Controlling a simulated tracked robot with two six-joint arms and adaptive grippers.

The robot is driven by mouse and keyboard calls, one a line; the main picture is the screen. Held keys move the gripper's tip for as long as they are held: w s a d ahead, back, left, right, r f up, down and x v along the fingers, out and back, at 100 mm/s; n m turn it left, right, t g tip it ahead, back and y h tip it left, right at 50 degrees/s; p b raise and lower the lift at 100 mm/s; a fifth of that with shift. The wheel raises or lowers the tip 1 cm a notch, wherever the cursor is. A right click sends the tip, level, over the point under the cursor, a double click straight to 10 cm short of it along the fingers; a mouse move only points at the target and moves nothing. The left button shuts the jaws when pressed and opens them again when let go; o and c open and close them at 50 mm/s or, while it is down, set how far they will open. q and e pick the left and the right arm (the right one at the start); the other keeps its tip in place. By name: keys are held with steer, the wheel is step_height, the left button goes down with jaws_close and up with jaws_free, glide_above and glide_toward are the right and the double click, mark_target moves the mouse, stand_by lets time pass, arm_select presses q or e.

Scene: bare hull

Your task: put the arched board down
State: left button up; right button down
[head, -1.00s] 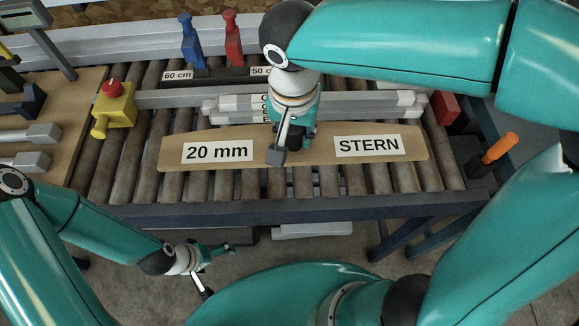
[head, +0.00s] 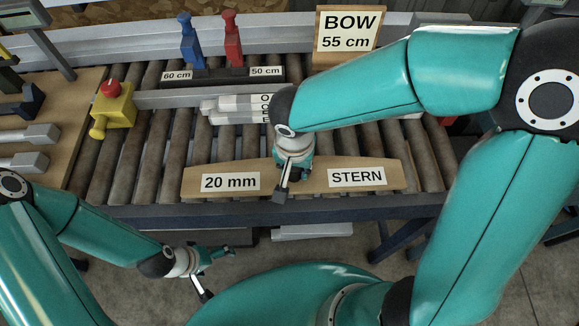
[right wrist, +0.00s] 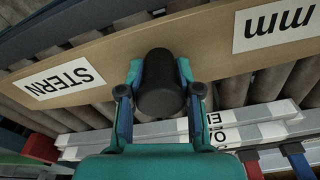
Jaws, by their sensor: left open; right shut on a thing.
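The arched board (head: 276,182) is light wood with the labels "20 mm" and "STERN" and a curved upper edge. It lies across the front part of the roller conveyor, close to the front rail. I cannot tell whether it touches the rollers or hangs just above them. My right gripper (head: 290,186) is shut on the board's dark knob, at the board's middle. In the right wrist view the knob (right wrist: 160,85) sits between the two fingers, with the board (right wrist: 100,65) behind it. My left gripper (head: 219,273) is open and empty, below the conveyor's front edge.
The roller conveyor (head: 160,150) has bare rollers left of the board. Pale labelled bars (head: 235,110) lie behind it. A dark rack holds a blue (head: 188,45) and a red piece (head: 232,45). A "BOW 55 cm" sign (head: 346,32) stands behind. A yellow box with a red button (head: 113,105) is left.

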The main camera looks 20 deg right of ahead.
steer(key=shift+f+b, duration=0.25)
steer(key=shift+b, duration=0.2)
steer(key=c, duration=0.8)
jaws_free()
steer(key=shift+r+p, duration=0.4)
steer(key=shift+p, duration=0.15)
steer(key=shift+r, duration=0.4)
steer(key=r, duration=0.7)
steer(key=s+r, duration=0.1)
steer(key=r, duration=0.3)
steer(key=shift+s+a, duration=0.1)
steer(key=shift+a, duration=0.25)
